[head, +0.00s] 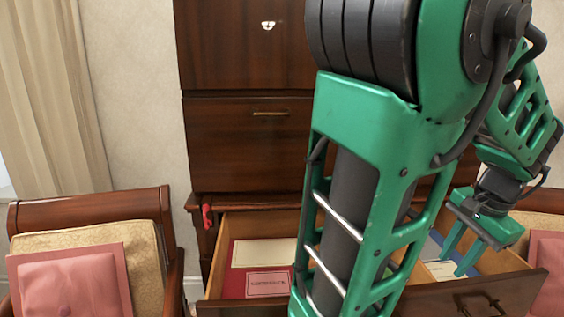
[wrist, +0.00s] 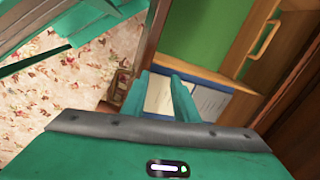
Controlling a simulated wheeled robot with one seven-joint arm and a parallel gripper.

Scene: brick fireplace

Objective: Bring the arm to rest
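My gripper (head: 456,260) is green and hangs at the right of the head view, with its two fingers pointing down over the right part of an open wooden drawer (head: 512,288). In the wrist view its fingers (wrist: 160,92) stand apart with a gap between them, and nothing shows held. Pale papers and a blue edge show beyond the fingertips. My green arm fills the middle and right of the head view, bent at the elbow, and hides much of the drawer. Whether the fingertips are inside the drawer or just above it is hard to tell.
The drawer belongs to a tall dark wooden cabinet (head: 235,140) and holds a red folder (head: 235,285) and a cream booklet (head: 262,252). A chair with a pink cushion (head: 75,285) stands left; another pink cushion (head: 548,265) shows right. A curtain (head: 50,100) hangs at left.

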